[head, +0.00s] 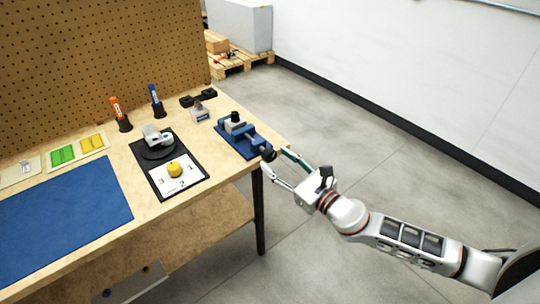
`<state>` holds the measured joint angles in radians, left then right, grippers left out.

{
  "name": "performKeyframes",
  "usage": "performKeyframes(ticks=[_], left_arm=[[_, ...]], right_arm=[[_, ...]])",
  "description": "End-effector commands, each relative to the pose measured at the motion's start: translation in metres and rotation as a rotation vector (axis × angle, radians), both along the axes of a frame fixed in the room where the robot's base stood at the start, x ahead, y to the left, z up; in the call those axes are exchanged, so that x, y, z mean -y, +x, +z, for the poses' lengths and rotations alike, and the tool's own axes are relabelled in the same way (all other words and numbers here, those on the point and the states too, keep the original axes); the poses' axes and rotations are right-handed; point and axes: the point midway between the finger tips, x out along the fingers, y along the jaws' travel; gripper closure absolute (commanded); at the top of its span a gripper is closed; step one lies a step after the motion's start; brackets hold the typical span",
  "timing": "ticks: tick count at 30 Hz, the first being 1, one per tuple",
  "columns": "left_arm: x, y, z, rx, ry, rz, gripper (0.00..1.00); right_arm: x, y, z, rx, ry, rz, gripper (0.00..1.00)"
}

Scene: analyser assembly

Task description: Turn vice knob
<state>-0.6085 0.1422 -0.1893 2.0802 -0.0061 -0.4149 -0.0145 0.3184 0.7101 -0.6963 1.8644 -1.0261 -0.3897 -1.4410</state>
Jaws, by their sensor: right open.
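The blue vice (238,137) stands at the right end of the wooden workbench. Its dark round knob (268,153) faces the front right, near the bench's edge. A small dark and pale block sits in or on the vice jaws; I cannot tell which. My right gripper (279,161) comes in from the right and is open. Its fingertips are at the knob, apparently one on each side of it. I cannot tell whether they touch it. My left gripper is not in view.
The workbench (150,215) also holds a blue mat (65,220), a black and white board with a yellow knob (175,170), an orange marker (116,108) and a blue marker (155,95) in stands, and small trays. A pegboard (100,60) stands behind. The floor at right is clear.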

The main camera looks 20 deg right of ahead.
Motion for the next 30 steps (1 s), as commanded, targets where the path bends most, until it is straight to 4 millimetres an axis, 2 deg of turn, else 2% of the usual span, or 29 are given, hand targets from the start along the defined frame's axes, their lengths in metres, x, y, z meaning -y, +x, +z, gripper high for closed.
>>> performKeyframes(ticks=[3,7,18,19,23,24,30], left_arm=[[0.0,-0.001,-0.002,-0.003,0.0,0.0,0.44],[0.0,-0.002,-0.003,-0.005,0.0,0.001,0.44],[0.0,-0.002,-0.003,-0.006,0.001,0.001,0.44],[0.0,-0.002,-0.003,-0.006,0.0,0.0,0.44],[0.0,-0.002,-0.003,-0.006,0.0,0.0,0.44],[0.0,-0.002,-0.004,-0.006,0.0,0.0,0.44],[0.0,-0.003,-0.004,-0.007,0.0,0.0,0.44]], right_arm=[[-0.007,0.016,0.0,0.001,0.0,0.0,0.55],[-0.011,0.028,-0.001,-0.002,0.002,0.0,0.55],[-0.014,0.033,-0.001,-0.003,0.003,0.001,0.55],[-0.014,0.033,-0.001,-0.003,0.003,0.001,0.57],[-0.014,0.033,-0.001,-0.003,0.003,0.001,0.91],[-0.014,0.033,-0.001,-0.003,0.003,0.001,0.94],[-0.014,0.033,-0.001,-0.005,0.009,0.001,0.94]])
